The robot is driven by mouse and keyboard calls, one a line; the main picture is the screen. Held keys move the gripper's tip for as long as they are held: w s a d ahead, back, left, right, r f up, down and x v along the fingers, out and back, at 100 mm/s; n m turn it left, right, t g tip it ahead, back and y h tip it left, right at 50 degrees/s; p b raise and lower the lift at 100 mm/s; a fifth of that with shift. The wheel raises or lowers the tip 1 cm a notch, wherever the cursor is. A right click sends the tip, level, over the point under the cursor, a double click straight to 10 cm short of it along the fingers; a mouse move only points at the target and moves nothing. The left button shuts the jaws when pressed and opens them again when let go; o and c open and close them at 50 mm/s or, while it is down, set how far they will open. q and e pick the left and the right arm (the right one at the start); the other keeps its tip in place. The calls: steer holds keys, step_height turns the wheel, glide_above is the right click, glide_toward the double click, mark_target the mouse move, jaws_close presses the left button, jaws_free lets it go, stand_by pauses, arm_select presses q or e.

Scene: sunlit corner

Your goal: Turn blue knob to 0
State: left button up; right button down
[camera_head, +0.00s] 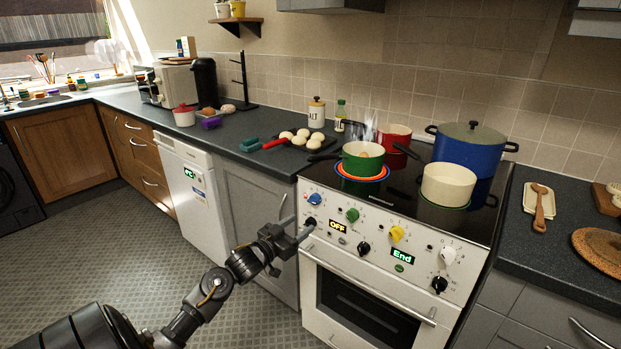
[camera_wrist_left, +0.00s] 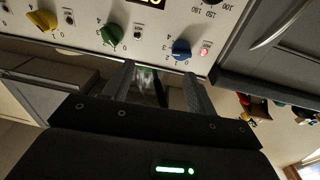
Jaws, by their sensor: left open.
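The blue knob (camera_head: 314,198) is at the left end of the white stove's control panel (camera_head: 375,235). It also shows in the left wrist view (camera_wrist_left: 181,48), where the panel appears upside down, with small digits around the knob and a lit red light beside it. I cannot tell its exact setting. My left gripper (camera_head: 299,227) is open in front of the panel, just below the blue knob and apart from it. In the left wrist view its two fingers (camera_wrist_left: 158,82) are spread with nothing between them. My right gripper is not in view.
Green (camera_head: 352,215), yellow (camera_head: 397,233) and white (camera_head: 448,255) knobs line the panel, with black knobs lower down. The oven door handle (camera_head: 365,290) is below. A green pot (camera_head: 362,160), a cream pot (camera_head: 447,186) and a blue pot (camera_head: 467,150) stand on the hob.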

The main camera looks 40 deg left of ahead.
mark_target(314, 200)
arm_select(q)
steer(key=w+a+n+y, duration=0.1)
steer(key=w+a, duration=0.2)
steer(key=w, duration=0.8)
steer(key=shift+a+r+g+p, duration=0.4)
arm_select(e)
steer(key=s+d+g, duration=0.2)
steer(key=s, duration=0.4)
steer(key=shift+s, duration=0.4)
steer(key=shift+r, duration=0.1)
